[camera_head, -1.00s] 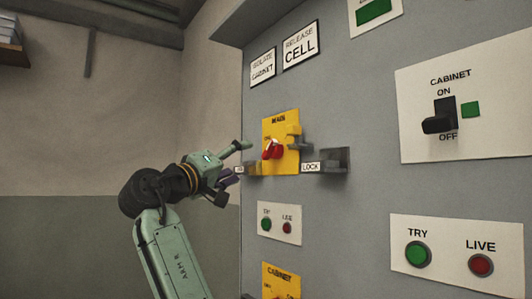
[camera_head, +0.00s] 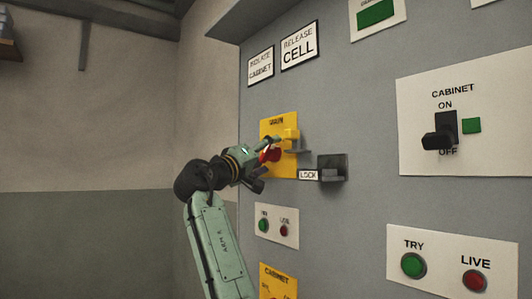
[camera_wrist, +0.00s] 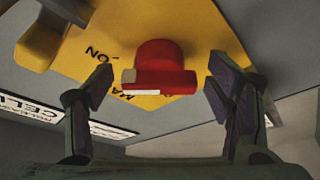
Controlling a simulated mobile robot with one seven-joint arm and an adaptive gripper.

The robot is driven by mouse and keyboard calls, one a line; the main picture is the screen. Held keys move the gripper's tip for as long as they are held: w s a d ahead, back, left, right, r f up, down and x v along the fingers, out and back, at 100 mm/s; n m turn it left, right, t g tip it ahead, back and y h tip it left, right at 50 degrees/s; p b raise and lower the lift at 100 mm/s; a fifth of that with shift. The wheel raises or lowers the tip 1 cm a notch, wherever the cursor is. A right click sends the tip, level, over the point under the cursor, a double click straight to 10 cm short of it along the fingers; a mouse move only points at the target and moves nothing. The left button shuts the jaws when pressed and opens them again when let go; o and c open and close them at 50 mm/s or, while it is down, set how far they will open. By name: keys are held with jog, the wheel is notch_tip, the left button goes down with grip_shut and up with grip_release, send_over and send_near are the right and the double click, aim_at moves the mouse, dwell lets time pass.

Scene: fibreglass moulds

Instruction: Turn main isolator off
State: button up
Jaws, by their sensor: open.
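The main isolator is a yellow plate (camera_head: 266,127) on the grey panel with a red knob (camera_head: 270,155). My gripper (camera_head: 264,163) is in front of the plate and partly covers it. In the wrist view the red knob (camera_wrist: 165,68) lies between my two open fingers (camera_wrist: 160,75), with a gap visible on each side. The knob has a pale mark along its lower edge, and ON appears upside down on the yellow plate (camera_wrist: 110,30).
A dark lock holder (camera_head: 332,168) with a LOCK label juts out to the right. A black cabinet switch (camera_head: 440,135) is further right.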

jog(key=shift+c, duration=0.3)
jog(key=c, duration=1.1)
jog(key=n+p, duration=0.1)
jog(key=n+y, duration=0.1)
jog(key=n, duration=0.1)
jog(key=n+p, duration=0.1)
jog(key=shift+s+r+y+p, duration=0.1)
jog(key=shift+r+y+p, duration=0.2)
jog(key=shift+y, duration=0.1)
jog(key=n+p, duration=0.1)
jog(key=n, duration=0.1)
jog(key=n+g+y+p, duration=0.1)
jog(key=n+p, duration=0.1)
jog(key=n, duration=0.1)
jog(key=shift+r+y, duration=0.15)
jog(key=shift+y, duration=0.15)
jog(key=n+g+p, duration=0.1)
jog(key=n, duration=0.3)
jog(key=shift+g+y, duration=0.3)
jog(key=shift+g, duration=0.1)
jog(key=shift+n+g, duration=1.2)
jog(key=shift+n, duration=0.8)
